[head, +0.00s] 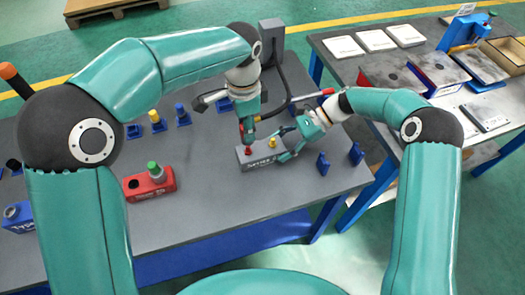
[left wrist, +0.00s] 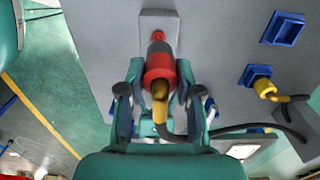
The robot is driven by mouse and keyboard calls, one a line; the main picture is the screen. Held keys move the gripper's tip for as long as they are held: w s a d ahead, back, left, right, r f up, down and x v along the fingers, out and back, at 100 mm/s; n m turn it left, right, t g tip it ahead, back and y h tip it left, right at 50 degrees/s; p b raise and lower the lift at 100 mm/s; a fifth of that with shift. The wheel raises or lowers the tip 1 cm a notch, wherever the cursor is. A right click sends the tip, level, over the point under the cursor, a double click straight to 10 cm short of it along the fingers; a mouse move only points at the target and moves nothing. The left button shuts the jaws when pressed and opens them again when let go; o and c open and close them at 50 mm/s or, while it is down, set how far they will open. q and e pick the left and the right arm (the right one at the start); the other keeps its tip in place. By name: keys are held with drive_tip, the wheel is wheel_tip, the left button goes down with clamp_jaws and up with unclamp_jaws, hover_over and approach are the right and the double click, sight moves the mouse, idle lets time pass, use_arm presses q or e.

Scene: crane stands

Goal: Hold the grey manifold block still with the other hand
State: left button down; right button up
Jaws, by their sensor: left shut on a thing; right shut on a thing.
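The grey manifold block (head: 262,161) lies on the grey workbench near its front right. A yellow fitting (head: 272,142) stands on its top. My left gripper (head: 246,134) points down over the block's left end. It is shut on a red cylindrical piece, which shows in the left wrist view (left wrist: 160,68) with a dark tip and a yellow part. The red piece's lower end (head: 248,151) is at the block's top; whether it is seated is unclear. My right gripper (head: 284,150) reaches in from the right and is shut on the block's right end; its fingers hide part of it.
A red block (head: 150,184) with a green-topped fitting stands at the left. Blue holders stand behind it, and two blue brackets (head: 322,163) stand right of the manifold. A black cable arches behind my grippers. A second table (head: 430,50) with trays is at right.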

use_arm(q)
drive_tip(key=shift+r, duration=0.4)
use_arm(e)
drive_tip(key=shift+s+f, duration=0.1)
drive_tip(key=shift+f, duration=0.05)
drive_tip(key=o, duration=1.5)
drive_tip(key=shift+c, duration=0.2)
drive_tip(key=shift+d, duration=0.1)
drive_tip(key=v, duration=1.1)
drive_tip(key=shift+w+d, duration=0.1)
drive_tip(key=shift+w, duration=0.15)
use_arm(q)
drive_tip(key=shift+r+p, duration=0.3)
use_arm(e)
drive_tip(key=shift+d+r, duration=0.25)
drive_tip(key=shift+r, duration=0.3)
use_arm(q)
wheel_tip(320, 180, up, 4)
drive_tip(key=p, duration=0.3)
drive_tip(key=shift+f, duration=0.25)
use_arm(e)
wheel_tip(320, 180, up, 3)
drive_tip(key=shift+r, duration=0.25)
